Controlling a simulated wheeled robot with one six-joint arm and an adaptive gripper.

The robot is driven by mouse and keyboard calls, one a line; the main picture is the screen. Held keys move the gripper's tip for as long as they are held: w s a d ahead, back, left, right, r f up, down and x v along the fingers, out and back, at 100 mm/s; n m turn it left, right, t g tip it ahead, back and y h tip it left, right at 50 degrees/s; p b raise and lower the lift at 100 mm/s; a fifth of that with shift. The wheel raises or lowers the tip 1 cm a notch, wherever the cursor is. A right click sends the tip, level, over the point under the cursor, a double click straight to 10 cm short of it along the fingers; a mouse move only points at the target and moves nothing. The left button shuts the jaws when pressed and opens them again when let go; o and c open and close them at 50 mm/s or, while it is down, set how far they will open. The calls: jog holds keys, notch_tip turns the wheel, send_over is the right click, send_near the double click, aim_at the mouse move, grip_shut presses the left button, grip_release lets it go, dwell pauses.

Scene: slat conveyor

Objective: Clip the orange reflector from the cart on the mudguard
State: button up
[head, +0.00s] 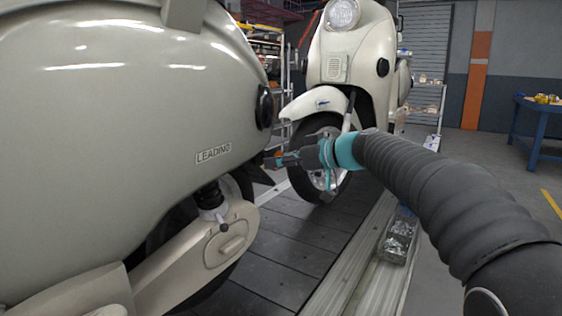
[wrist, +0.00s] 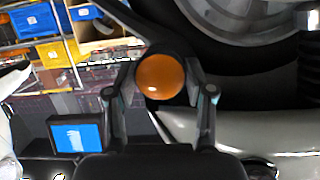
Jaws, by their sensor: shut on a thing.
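The round orange reflector (wrist: 160,77) sits between the two fingertips of my gripper (wrist: 160,88) in the wrist view, its face towards the camera. My gripper is shut on it. In the head view my gripper (head: 284,159) is at the rear of the near cream scooter, with a small orange spot at its tip. The dark mudguard (head: 256,171) is just left of the fingertips, above the rear wheel. In the wrist view dark parts lie behind the reflector; I cannot tell whether it touches the mudguard.
The near scooter (head: 120,110) fills the left of the head view. A second scooter (head: 350,65) stands behind on the slat conveyor (head: 285,255). A metal tray of parts (head: 397,240) lies beside the rail. A blue table (head: 540,125) is far right, with open floor before it.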

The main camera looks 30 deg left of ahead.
jog(key=shift+w+a, duration=0.15)
jog(key=shift+a, duration=1.45)
dwell(0.5)
jog(key=o, duration=1)
